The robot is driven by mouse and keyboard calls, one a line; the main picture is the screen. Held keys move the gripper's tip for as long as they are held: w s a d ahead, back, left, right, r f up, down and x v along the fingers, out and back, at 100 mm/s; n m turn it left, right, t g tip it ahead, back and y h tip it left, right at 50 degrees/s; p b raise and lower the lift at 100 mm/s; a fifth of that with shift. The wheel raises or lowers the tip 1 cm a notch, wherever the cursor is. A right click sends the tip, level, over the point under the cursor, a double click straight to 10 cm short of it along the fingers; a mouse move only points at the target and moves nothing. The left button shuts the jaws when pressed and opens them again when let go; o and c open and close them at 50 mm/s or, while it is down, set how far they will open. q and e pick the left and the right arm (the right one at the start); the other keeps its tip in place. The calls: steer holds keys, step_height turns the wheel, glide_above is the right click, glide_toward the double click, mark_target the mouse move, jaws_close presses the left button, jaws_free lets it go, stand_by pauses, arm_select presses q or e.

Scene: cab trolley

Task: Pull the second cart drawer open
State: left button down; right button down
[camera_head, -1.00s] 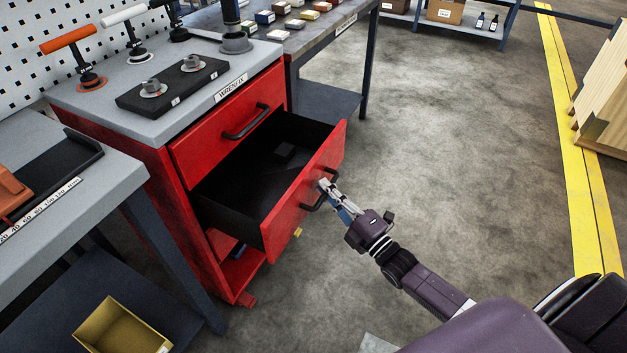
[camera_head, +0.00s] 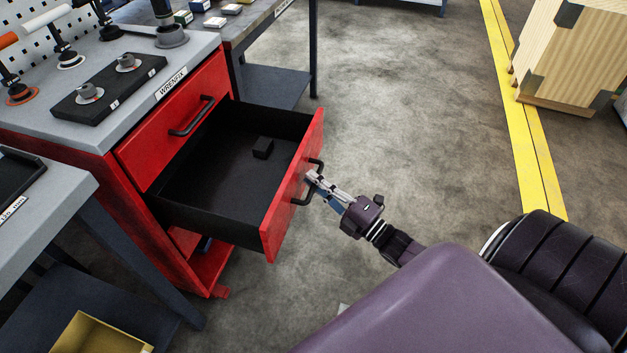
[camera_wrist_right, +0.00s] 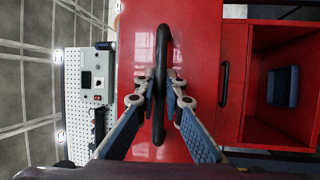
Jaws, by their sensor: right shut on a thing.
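The red cart (camera_head: 95,195) stands at the left with a grey top. Its second drawer (camera_head: 290,190) is pulled well out, and its black inside shows a small dark block (camera_head: 263,148). The top drawer (camera_head: 160,130) is closed. My right gripper (camera_head: 313,178) is shut on the black handle (camera_head: 318,165) of the second drawer. In the right wrist view, the fingers (camera_wrist_right: 160,98) sit on both sides of the handle bar (camera_wrist_right: 161,60), against the red drawer front (camera_wrist_right: 195,60). My left gripper is not in view.
A grey bench (camera_head: 50,200) stands left of the cart, with a yellow bin (camera_head: 95,335) below. A wooden crate (camera_head: 570,55) stands at the back right beyond a yellow floor line (camera_head: 525,130). The floor between is clear.

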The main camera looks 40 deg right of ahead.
steer(key=c, duration=2.3)
jaws_free()
steer(key=v, duration=1.2)
